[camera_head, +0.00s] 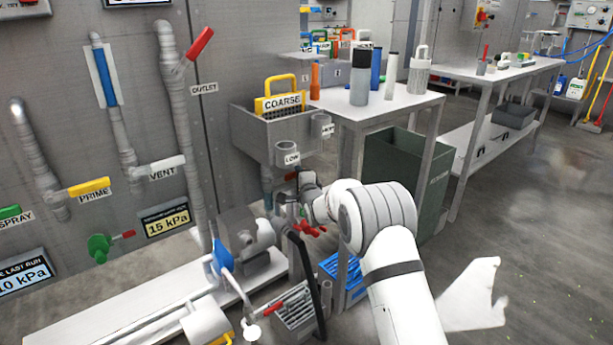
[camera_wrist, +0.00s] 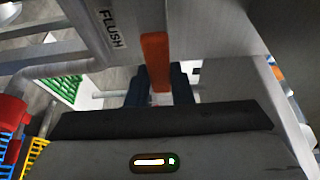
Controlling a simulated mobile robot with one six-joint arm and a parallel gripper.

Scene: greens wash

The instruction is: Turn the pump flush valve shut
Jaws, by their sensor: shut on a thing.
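The pump flush valve's orange-red lever (camera_wrist: 155,55) runs up and down the middle of the wrist view, beside a FLUSH label (camera_wrist: 114,30). My gripper (camera_wrist: 160,86) has one dark finger on each side of the lever's lower end and is shut on it. In the head view my gripper (camera_head: 301,187) is small, at the pipework under the LOW label. The valve body is mostly hidden there by my wrist, so I cannot tell the lever's exact angle from that view.
A grey basket tank (camera_head: 255,132) marked COARSE stands above the valve. A pump (camera_head: 246,236) and a red-handled pipe (camera_head: 270,305) lie to the left and below. A table (camera_head: 400,101) with bottles and a green bin (camera_head: 414,170) stand to the right. Open floor lies farther right.

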